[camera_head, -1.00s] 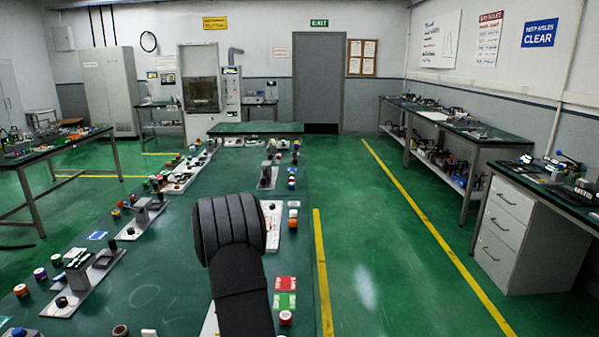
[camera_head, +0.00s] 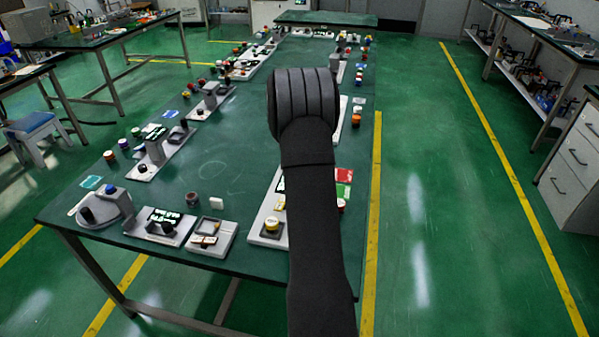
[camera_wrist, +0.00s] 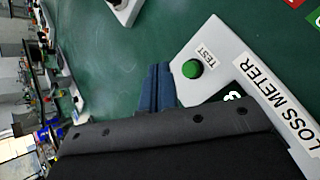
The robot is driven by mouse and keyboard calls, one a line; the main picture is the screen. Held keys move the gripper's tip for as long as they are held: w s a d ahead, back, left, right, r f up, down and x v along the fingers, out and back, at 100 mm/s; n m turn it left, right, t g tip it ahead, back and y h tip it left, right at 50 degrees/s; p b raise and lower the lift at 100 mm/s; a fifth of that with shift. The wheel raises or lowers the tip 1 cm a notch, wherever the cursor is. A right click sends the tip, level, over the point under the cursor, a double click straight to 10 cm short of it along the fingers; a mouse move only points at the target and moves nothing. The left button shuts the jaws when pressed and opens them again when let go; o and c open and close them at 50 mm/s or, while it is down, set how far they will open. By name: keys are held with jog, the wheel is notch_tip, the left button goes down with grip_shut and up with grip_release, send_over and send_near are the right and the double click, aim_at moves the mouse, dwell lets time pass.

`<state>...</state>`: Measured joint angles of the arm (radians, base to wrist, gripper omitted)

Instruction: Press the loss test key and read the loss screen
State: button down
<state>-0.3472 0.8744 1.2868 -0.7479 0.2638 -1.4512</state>
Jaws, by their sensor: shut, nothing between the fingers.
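The loss meter (camera_wrist: 222,48) shows in the wrist view as a pale tilted plate with a "LOSS METER" label (camera_wrist: 278,103). Its green round key (camera_wrist: 193,68) is marked "TEST". A dark screen (camera_wrist: 232,97) beside the key shows part of a light character; the rest is hidden behind my gripper body, so no reading is legible. My gripper (camera_wrist: 160,68) is shut and empty, its blue-grey fingers just left of the key and apart from it in the picture. In the head view my arm hides the fingers, and I cannot tell which plate is the loss meter.
The green bench (camera_head: 235,185) holds several instrument plates along its left side and front. A plate with a yellow button (camera_head: 272,225) stands beside my arm. The bench middle is clear.

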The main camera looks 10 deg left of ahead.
dwell(0.7)
